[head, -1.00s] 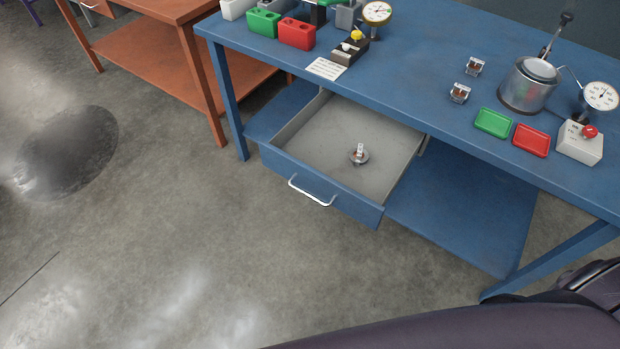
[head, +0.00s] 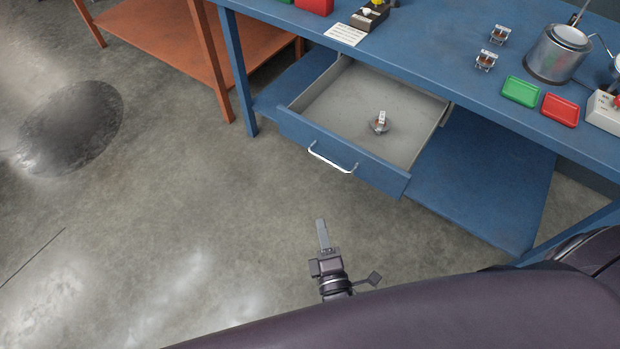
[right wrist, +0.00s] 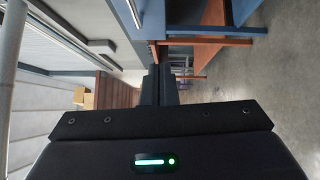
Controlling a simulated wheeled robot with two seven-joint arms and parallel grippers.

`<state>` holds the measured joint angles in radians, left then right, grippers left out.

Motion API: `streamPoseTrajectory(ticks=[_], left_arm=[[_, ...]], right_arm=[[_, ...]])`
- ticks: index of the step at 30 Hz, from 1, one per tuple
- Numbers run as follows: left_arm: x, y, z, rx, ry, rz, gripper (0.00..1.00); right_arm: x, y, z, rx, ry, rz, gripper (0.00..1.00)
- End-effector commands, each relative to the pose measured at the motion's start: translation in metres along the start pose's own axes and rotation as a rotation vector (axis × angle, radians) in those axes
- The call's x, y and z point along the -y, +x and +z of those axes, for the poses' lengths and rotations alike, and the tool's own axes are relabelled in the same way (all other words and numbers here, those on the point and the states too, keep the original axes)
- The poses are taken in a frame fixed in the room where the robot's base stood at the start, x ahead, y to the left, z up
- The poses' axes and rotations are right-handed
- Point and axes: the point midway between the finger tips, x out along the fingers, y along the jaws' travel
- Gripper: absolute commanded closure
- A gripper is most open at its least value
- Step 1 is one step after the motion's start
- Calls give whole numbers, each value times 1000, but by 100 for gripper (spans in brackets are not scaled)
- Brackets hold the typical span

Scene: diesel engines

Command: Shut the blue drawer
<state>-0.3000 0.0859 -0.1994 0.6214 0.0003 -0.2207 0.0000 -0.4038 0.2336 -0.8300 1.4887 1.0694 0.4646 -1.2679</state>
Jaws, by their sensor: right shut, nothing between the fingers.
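The blue drawer (head: 290,124) is pulled out from under the blue workbench (head: 420,62). Its front carries a silver bar handle (head: 332,158). A small metal part with a white and red top (head: 380,122) sits inside on the grey drawer floor. My right gripper (head: 321,222) is in front of the drawer, nearer to me, and apart from the handle. Its fingers are together and empty. My left gripper is not in view.
A green tray (head: 520,91) and a red tray (head: 560,109) lie on the benchtop near a metal pot (head: 556,58). A blue lower shelf (head: 480,190) lies beneath the bench. An orange table (head: 160,40) stands at the left. The floor before the drawer is clear.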

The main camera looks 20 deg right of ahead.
Motion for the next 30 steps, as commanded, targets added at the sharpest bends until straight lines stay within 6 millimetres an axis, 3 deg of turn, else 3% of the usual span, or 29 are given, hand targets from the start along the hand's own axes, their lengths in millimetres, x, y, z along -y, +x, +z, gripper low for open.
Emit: streamPoseTrajectory(ticks=[2, 5, 11, 21, 30], left_arm=[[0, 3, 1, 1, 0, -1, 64], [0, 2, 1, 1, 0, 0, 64], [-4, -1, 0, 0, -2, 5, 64], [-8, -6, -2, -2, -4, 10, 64], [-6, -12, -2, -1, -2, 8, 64]], right_arm=[[-19, -3, -2, 15, -43, 53, 100], [-29, 0, -2, 24, -66, 76, 100], [-32, 30, 0, 26, -67, 79, 100], [-37, 101, 3, 25, -67, 75, 100], [-38, 121, 28, 23, -65, 71, 100]])
